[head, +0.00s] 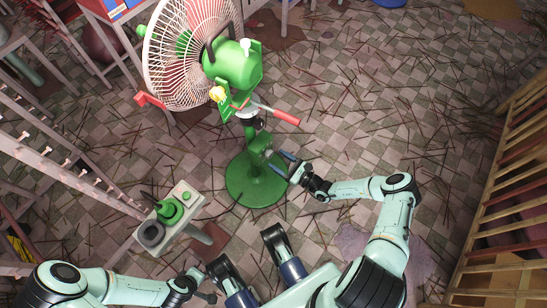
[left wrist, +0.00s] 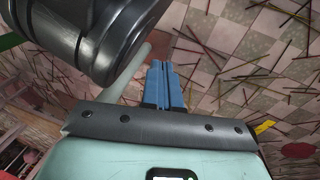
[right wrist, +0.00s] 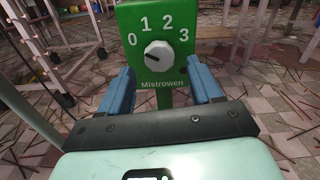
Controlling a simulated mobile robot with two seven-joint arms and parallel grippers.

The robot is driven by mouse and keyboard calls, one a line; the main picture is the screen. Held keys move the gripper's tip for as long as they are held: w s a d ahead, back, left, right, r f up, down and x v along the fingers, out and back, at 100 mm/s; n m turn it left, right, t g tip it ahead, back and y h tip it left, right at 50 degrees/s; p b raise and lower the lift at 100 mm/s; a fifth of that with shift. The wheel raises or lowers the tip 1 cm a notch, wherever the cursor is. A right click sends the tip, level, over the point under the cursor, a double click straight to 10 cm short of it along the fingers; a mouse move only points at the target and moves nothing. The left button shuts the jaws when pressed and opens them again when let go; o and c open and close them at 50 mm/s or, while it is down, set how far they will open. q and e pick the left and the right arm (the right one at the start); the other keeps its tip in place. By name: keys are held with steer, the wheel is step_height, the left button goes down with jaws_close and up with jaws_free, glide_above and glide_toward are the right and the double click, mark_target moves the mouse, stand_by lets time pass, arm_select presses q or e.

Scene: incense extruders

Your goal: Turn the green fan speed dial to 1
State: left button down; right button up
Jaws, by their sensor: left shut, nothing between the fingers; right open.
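The green fan (head: 232,62) stands on a round green base (head: 256,188). Its green control box (head: 260,146) is low on the pole. In the right wrist view, the box face shows the grey-white speed dial (right wrist: 158,54) under the numbers 0, 1, 2 and 3. The dial's dark mark points left, toward the 0 side. My right gripper (right wrist: 160,72) is open, with its blue fingers below and to either side of the dial, not closed on it. In the head view it is just right of the box (head: 289,163). My left gripper (left wrist: 163,66) is shut and empty, away from the fan.
A small stand (head: 188,208) with a green and grey item is left of the fan base. A slatted wooden rack (head: 500,180) is along the right, and a ladder-like rack (head: 70,165) on the left. Thin sticks litter the tiled floor.

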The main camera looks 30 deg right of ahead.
mark_target(270, 154)
arm_select(q)
steer(key=shift+s+a+f+g+b, duration=0.1)
steer(key=shift+s+f+g+b, duration=0.2)
steer(key=shift+s+f, duration=0.45)
arm_select(e)
steer(key=shift+x, duration=1.45)
arm_select(q)
steer(key=shift+r, duration=0.1)
arm_select(e)
steer(key=c, duration=1)
steer(key=shift+c, duration=0.2)
arm_select(q)
steer(key=shift+r, duration=0.1)
arm_select(e)
steer(key=shift+m, duration=0.3)
steer(key=m, duration=0.3)
steer(key=shift+s+a+p, duration=0.1)
steer(key=shift+p, duration=0.2)
arm_select(q)
steer(key=shift+w+r, duration=0.45)
steer(key=shift+w, duration=0.2)
arm_select(e)
steer(key=shift+a+m, duration=0.1)
steer(key=shift+m, duration=2.1)
